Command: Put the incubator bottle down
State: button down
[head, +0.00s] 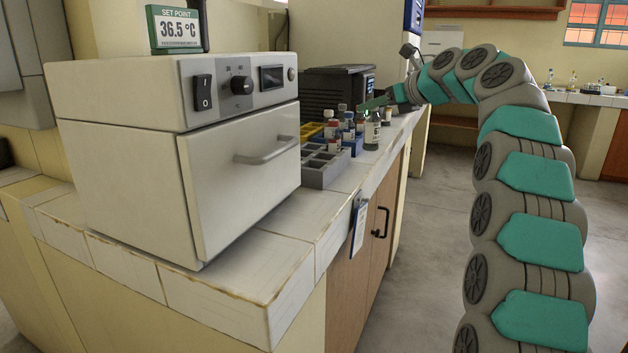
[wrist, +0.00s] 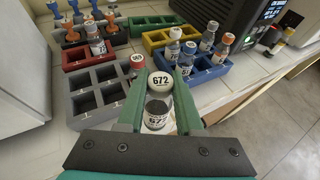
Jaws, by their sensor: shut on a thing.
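The incubator bottle (wrist: 157,112), with a pale cap marked 672 and a label with the same number, is between the green fingers of my gripper (wrist: 160,82) in the wrist view. My gripper is shut on it. In the head view, my gripper (head: 378,104) is over the far part of the counter, and the bottle (head: 372,132) hangs upright below it near the counter's front edge. I cannot tell whether its base touches the counter. The incubator (head: 240,150) stands nearer on the counter with its door shut. Its sign (head: 178,28) reads 36.5 °C.
A grey rack (wrist: 95,98) with empty compartments is left of the bottle; a red-capped bottle (wrist: 137,62) is close by. Blue (wrist: 205,68), yellow (wrist: 160,38) and red (wrist: 75,55) racks stand beyond. A dark device (wrist: 235,25) is behind. Bare counter (wrist: 235,95) shows at right.

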jog(key=s+a+r+n+g+y, duration=0.1)
jog(key=s+a+r+n+g, duration=0.1)
jog(key=s+a, duration=0.35)
jog(key=s+a+r+n+g+y, duration=0.1)
jog(key=s+a+r+y, duration=0.15)
jog(key=a, duration=0.55)
notch_tip(320, 180, down, 10)
jog(key=b, duration=0.1)
jog(key=shift+w+h, duration=0.3)
jog(key=shift+h, duration=0.05)
jog(key=c, duration=0.6)
grip_release()
jog(key=shift+o, duration=0.2)
jog(key=shift+d+r, duration=0.1)
jog(key=v, duration=1.2)
